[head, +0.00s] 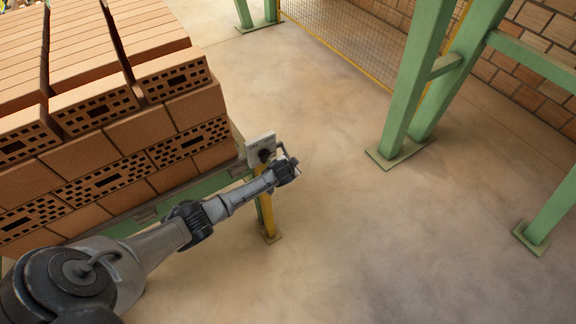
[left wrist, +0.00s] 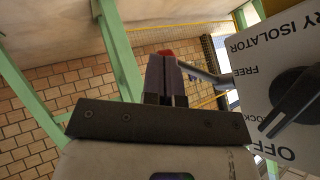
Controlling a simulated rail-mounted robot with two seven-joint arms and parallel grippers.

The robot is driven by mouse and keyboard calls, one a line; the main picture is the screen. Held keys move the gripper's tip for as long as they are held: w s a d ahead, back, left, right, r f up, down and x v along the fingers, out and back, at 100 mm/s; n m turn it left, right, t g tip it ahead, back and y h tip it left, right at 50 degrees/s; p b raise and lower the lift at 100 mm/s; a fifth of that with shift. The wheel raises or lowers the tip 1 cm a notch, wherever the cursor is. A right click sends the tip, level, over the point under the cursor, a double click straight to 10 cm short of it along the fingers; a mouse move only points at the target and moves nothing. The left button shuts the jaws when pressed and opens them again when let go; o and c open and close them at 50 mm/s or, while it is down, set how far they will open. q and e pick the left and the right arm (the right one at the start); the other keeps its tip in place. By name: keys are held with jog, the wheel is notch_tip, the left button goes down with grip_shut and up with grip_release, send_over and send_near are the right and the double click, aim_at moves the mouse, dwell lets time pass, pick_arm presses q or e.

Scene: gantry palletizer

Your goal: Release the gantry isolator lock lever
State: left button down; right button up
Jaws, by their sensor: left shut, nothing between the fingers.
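The isolator panel (head: 261,148) is a pale plate on a yellow post beside the brick stack. In the left wrist view the panel (left wrist: 262,48) shows upside-down lettering with ISOLATOR, FREE and OFF, and a black rotary handle (left wrist: 290,98). A grey bar (left wrist: 207,76), apparently the lock lever, sticks out from the panel's edge toward my fingers. My left gripper (head: 294,164) is just right of the panel. Its fingers (left wrist: 166,72) are shut and empty, beside the bar's end; I cannot tell whether they touch. A small red patch shows at the fingertips. My right gripper is out of view.
Stacked bricks (head: 110,130) on a green-framed conveyor fill the left. The yellow post (head: 267,215) stands under the panel. Green gantry legs (head: 405,100) and a yellow-framed mesh fence (head: 335,40) stand farther back. The concrete floor (head: 400,240) right of the gripper is clear.

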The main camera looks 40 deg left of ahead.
pick_arm(q)
jog(key=shift+f, duration=0.35)
dwell(0.3)
jog(key=shift+r, duration=0.1)
